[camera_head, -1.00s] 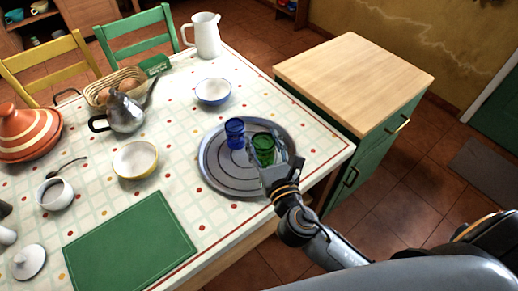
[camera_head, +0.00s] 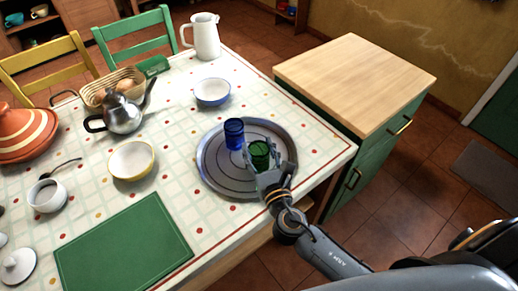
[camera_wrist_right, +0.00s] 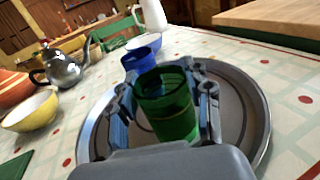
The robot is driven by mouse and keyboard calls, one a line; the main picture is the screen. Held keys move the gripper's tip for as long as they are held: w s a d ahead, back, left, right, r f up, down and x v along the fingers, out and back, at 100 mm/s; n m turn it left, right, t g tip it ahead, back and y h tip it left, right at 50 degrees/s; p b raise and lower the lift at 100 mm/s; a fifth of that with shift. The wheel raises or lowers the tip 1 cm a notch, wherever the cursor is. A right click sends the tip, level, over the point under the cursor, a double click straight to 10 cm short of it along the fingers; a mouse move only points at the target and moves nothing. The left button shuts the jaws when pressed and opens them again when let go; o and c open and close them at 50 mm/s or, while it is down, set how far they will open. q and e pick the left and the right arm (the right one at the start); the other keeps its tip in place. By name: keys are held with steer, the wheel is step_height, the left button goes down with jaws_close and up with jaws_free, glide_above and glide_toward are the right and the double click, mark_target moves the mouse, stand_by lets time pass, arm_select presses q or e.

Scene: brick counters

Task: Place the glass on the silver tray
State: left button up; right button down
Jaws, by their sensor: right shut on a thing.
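A green glass (camera_head: 259,154) is upright over the right part of the round silver tray (camera_head: 215,172). My right gripper (camera_head: 268,165) is shut on the green glass, with a finger on each side of it in the right wrist view (camera_wrist_right: 165,105). I cannot tell whether the base of the glass touches the tray. A blue glass (camera_head: 234,134) stands upright on the tray, to the left of and behind the green glass; it also shows in the right wrist view (camera_wrist_right: 138,61). My left gripper is not in view.
The tray is on a table with a checked, dotted cloth (camera_head: 310,150). Around it are a blue-rimmed bowl (camera_head: 212,93), a yellow bowl (camera_head: 131,160), a metal teapot (camera_head: 122,115) and a green mat (camera_head: 123,247). A wood-topped cabinet (camera_head: 355,78) stands right of the table.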

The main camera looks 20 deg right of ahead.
steer(key=c, duration=0.6)
jaws_free()
steer(key=shift+r+p, duration=0.2)
steer(key=shift+p, duration=0.1)
steer(key=s+b, duration=0.1)
steer(key=s, duration=0.4)
steer(key=s+b, duration=0.1)
steer(key=s, duration=0.4)
steer(key=shift+s+a+f, duration=0.1)
steer(key=shift+s+f, duration=0.1)
steer(key=shift+s, duration=0.1)
steer(key=shift+s+r+b, duration=0.1)
steer(key=shift+s+b, duration=0.25)
steer(key=shift+s, duration=0.4)
